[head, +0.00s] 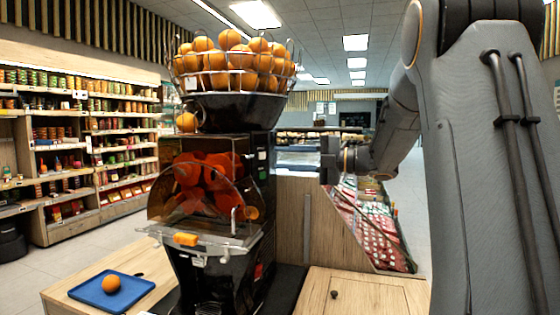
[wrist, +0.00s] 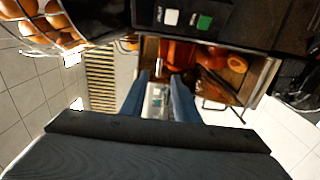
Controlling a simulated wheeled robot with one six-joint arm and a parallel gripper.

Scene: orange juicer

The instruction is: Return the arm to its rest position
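My arm rises along the right side of the head view and bends toward the juicer (head: 225,190). My gripper (head: 329,160) is to the right of the juicer's black body, apart from it in the picture. In the wrist view my gripper (wrist: 160,77) has its two blue fingers apart with a gap between them, and I see nothing held. Part of the juicer (wrist: 225,25) with a white and a green button shows beyond the fingers. In the head view the fingers are too small to make out.
A wire basket of oranges (head: 235,70) tops the juicer. A blue tray (head: 90,295) with one orange (head: 110,284) lies on the wooden counter at lower left. A wooden counter (head: 365,292) and a sloped display of red packs (head: 375,230) stand right of the juicer. Stocked shelves (head: 100,150) are at left.

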